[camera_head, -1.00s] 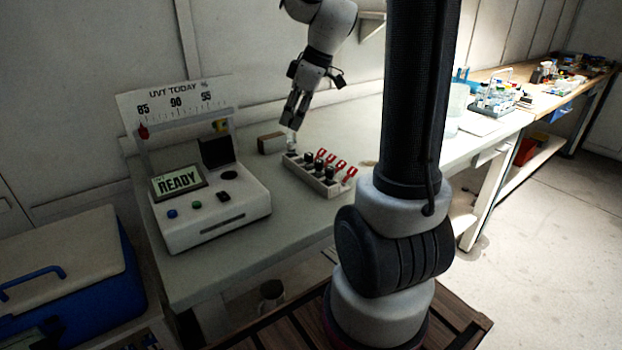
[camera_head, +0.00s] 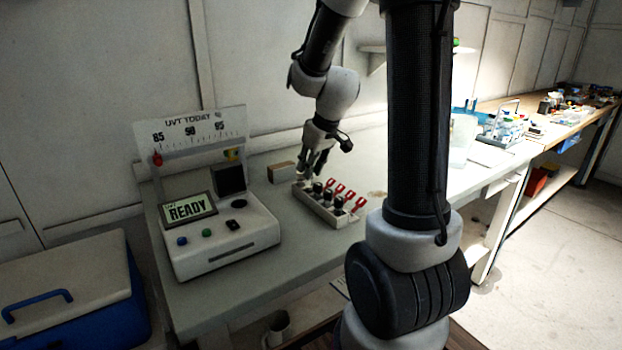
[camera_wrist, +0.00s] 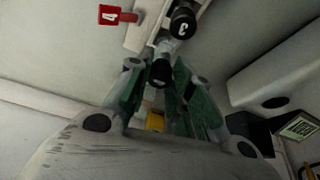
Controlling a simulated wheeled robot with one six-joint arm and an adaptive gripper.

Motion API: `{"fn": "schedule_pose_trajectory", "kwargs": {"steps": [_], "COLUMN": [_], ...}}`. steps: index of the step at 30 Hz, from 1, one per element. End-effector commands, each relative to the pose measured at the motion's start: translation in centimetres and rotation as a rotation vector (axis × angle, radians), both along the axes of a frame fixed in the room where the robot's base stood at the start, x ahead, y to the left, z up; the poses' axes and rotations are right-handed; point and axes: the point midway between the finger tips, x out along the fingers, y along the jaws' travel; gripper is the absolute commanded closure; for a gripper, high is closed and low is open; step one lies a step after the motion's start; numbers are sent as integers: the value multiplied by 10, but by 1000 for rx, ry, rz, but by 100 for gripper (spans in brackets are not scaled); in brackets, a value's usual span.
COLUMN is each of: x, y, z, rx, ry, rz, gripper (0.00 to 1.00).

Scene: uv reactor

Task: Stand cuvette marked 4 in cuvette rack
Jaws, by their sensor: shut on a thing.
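My gripper (camera_head: 312,168) is low over the left end of the cuvette rack (camera_head: 322,212) on the bench. In the wrist view its green-padded fingers (camera_wrist: 160,88) are shut on a cuvette with a black cap (camera_wrist: 162,73) and a clear body. The cap's number is not readable. The cuvette's body points at the end of the rack beside the red tag marked 4 (camera_wrist: 112,15). I cannot tell how far it is inside its slot. A black-capped cuvette marked 3 (camera_wrist: 183,22) stands next to it in the rack.
Several red tags (camera_head: 350,195) line the rack. The UV meter (camera_head: 222,240) reading READY stands left of it. A small brown box (camera_head: 281,172) lies behind the rack. A blue and white cooler (camera_head: 65,295) is at lower left. The bench front is clear.

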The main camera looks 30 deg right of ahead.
Motion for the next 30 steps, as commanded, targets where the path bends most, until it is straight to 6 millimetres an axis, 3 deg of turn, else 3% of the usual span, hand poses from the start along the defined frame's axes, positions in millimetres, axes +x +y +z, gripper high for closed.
{"fn": "schedule_pose_trajectory", "kwargs": {"steps": [6,17,18,21,30], "x": [-1,0,0,0,0], "y": [0,0,0,0,0], "z": [-31,-35,-34,-34,-33], "rx": [2,0,0,0,0], "ry": [4,1,1,1,1], "rz": [-1,0,0,0,0], "gripper": [96,96,71,57,57]}}
